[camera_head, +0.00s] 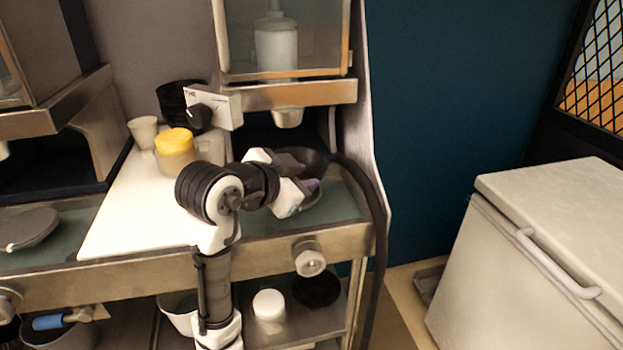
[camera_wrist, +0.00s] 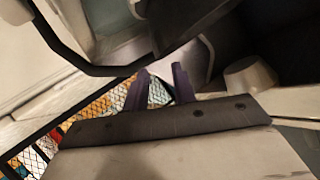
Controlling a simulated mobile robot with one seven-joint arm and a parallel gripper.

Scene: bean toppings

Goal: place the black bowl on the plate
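A black bowl (camera_head: 310,160) sits under the dispenser at the right end of the counter, partly hidden by my gripper. My gripper (camera_head: 312,187) is at the near right side of the bowl. In the wrist view its two purple fingers (camera_wrist: 161,72) stand apart, with the mesh panel showing through the gap. A dark surface lies just beyond the fingertips, but I cannot tell if they touch the bowl. A grey round plate (camera_head: 38,226) lies on the counter at the far left.
A white board (camera_head: 125,215) lies between the plate and my arm. A yellow-lidded jar (camera_head: 176,152), a white cup (camera_head: 143,131) and a black container (camera_head: 178,99) stand behind it. A black hose (camera_head: 376,195) hangs at the right. A white chest (camera_head: 540,260) stands further right.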

